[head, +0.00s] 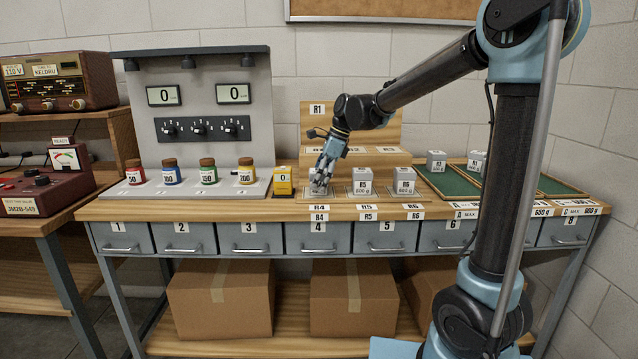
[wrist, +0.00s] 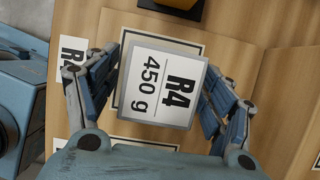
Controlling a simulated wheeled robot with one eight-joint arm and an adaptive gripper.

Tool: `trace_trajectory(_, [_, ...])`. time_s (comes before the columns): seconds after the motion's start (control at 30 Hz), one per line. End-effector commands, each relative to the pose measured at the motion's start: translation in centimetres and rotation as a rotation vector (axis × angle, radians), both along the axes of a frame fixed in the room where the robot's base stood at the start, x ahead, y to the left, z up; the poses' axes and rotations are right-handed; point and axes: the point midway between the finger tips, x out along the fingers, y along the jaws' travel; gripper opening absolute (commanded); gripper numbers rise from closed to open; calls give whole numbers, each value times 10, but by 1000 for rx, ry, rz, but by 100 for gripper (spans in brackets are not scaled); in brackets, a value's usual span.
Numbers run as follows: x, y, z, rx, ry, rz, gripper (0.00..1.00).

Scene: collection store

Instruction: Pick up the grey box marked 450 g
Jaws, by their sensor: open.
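The grey box marked 450 g (wrist: 160,82) stands on its spot above the R4 label, with R4 and 450 g printed on its white top label in the wrist view. In the head view the box (head: 319,188) is mostly hidden by my gripper (head: 322,180), which reaches down over it. In the wrist view my gripper (wrist: 158,100) is open, with one finger to the left of the box and the other to the right. I cannot tell whether either finger touches the box.
Grey boxes marked R5 (head: 362,182) and R6 (head: 404,181) stand to the right. A yellow block (head: 283,182) stands close on the left. A stepped wooden rack (head: 345,135) rises behind. Green trays (head: 450,180) with more boxes lie farther right.

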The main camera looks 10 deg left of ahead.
Motion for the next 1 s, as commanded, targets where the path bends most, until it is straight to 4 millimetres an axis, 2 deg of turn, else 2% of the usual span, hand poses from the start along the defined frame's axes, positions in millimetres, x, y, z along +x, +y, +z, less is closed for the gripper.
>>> trace_trajectory(0.23, [0, 1, -2, 0, 0, 0, 75])
trace_trajectory(0.27, [0, 1, -2, 0, 0, 0, 70])
trace_trajectory(0.4, [0, 1, -2, 0, 0, 0, 39])
trace_trajectory(0.5, [0, 1, -2, 0, 0, 0, 19])
trace_trajectory(0.83, [0, 1, 1, 0, 0, 0, 19])
trace_trajectory(1.0, [0, 1, 16, 0, 0, 0, 19])
